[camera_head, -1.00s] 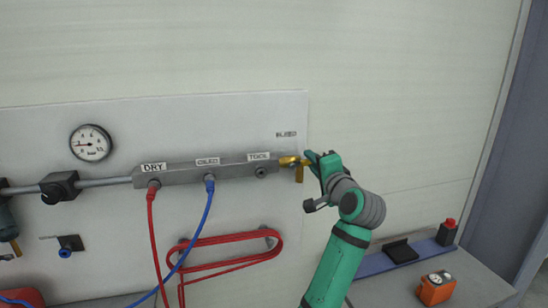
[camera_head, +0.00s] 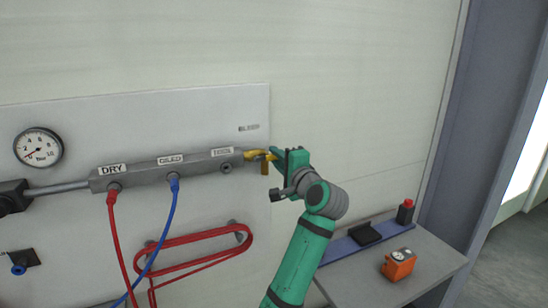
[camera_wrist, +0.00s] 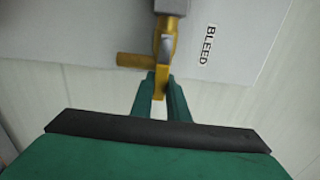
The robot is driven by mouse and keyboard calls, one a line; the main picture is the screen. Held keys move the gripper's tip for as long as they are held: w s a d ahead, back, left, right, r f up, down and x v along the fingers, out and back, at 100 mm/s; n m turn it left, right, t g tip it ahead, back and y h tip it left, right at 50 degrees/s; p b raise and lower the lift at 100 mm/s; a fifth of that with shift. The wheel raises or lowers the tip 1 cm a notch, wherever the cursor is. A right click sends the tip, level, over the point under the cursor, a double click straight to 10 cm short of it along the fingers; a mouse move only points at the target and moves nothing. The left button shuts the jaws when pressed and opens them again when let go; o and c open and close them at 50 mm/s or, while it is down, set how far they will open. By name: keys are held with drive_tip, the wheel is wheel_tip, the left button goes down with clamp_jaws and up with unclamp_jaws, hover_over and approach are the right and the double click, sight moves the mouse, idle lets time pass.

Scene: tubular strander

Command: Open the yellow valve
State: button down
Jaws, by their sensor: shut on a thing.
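The yellow valve (camera_head: 257,154) sits at the right end of the grey manifold bar, by the BLEED label (camera_head: 249,127). In the wrist view the yellow valve (camera_wrist: 166,42) hangs from the grey bar end, with a stub pointing left and its handle running down between my fingers. My gripper (camera_head: 274,155) meets the valve from the right. In the wrist view my gripper (camera_wrist: 160,88) is shut on the yellow valve's handle, a finger on each side. The exact angle of the handle is hard to tell in the head view.
The manifold (camera_head: 165,168) carries a red hose (camera_head: 117,230) and a blue hose (camera_head: 170,225). A pressure gauge (camera_head: 38,148) is at the left. A small table (camera_head: 430,268) at the lower right holds an orange device (camera_head: 398,265) and a red-capped item (camera_head: 405,211).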

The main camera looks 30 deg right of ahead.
drive_tip(key=shift+d, duration=0.1)
drive_tip(key=c, duration=1.7)
unclamp_jaws()
drive_tip(key=shift+s, duration=0.1)
drive_tip(key=s, duration=1.1)
drive_tip(key=shift+a, duration=0.3)
drive_tip(key=shift+w, duration=0.1)
drive_tip(key=shift+w+f, duration=0.1)
